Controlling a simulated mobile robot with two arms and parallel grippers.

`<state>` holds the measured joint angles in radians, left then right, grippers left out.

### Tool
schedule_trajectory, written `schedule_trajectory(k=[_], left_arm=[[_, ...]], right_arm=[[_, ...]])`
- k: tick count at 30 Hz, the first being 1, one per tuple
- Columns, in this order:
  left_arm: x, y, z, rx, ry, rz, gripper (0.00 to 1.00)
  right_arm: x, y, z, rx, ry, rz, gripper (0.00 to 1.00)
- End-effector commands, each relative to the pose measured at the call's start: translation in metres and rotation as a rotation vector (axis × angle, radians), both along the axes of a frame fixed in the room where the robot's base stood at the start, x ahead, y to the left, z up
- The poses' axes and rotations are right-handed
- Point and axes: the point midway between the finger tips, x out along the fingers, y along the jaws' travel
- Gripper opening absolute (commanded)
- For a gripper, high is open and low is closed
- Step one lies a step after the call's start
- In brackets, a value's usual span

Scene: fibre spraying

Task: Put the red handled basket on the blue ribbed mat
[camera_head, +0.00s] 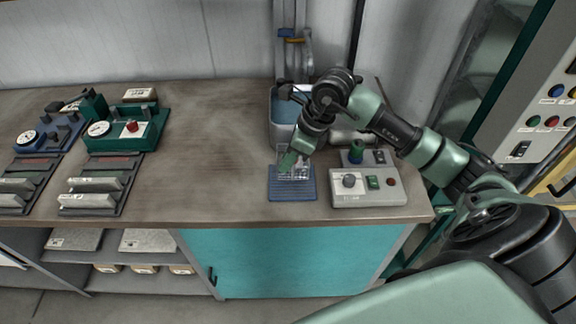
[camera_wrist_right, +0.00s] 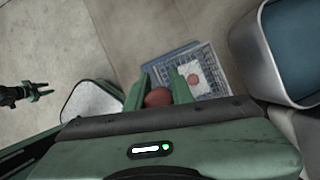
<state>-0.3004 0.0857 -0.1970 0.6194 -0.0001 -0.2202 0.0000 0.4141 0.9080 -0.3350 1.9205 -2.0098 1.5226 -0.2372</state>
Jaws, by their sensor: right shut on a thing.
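The wire basket (camera_head: 294,173) with a red handle (camera_wrist_right: 158,98) is over the blue ribbed mat (camera_head: 291,194), towards its back part. It also shows in the right wrist view (camera_wrist_right: 208,84), with a pale label with a red spot on it. I cannot tell whether its base touches the mat. My right gripper (camera_head: 287,162) is shut on the red handle, and its fingers hide part of the basket. A dark gripper, apparently my left one (camera_wrist_right: 42,91), shows small at the left of the right wrist view, its fingers apart and empty.
A grey bin with blue inside (camera_head: 283,136) stands behind the mat. Green and blue fixtures (camera_head: 120,138) are at the left. The bench left of the mat is clear.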

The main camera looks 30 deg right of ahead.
Motion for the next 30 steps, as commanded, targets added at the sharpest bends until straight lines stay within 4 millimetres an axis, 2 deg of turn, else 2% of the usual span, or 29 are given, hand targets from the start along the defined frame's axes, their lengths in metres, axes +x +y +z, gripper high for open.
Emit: schedule_trajectory(k=[10, 21, 22, 24, 30], left_arm=[[0.001, -0.003, 0.010, -0.003, -0.001, 0.001, 0.36], [0.001, -0.008, 0.004, -0.010, -0.001, -0.002, 0.36], [0.001, -0.009, 0.006, -0.010, -0.001, -0.002, 0.36], [0.001, -0.008, 0.006, -0.010, -0.002, -0.002, 0.36], [0.001, -0.008, 0.006, -0.010, -0.002, -0.002, 0.36]], right_arm=[[-0.001, 0.001, -0.037, 0.002, 0.001, 0.001, 0.00], [0.000, 0.000, -0.043, 0.000, -0.002, 0.001, 0.00], [0.000, 0.000, -0.042, 0.000, -0.001, 0.001, 0.31], [0.000, 0.000, -0.042, 0.000, 0.000, 0.001, 0.44], [0.000, 0.000, -0.042, 0.001, 0.001, 0.000, 0.44]])
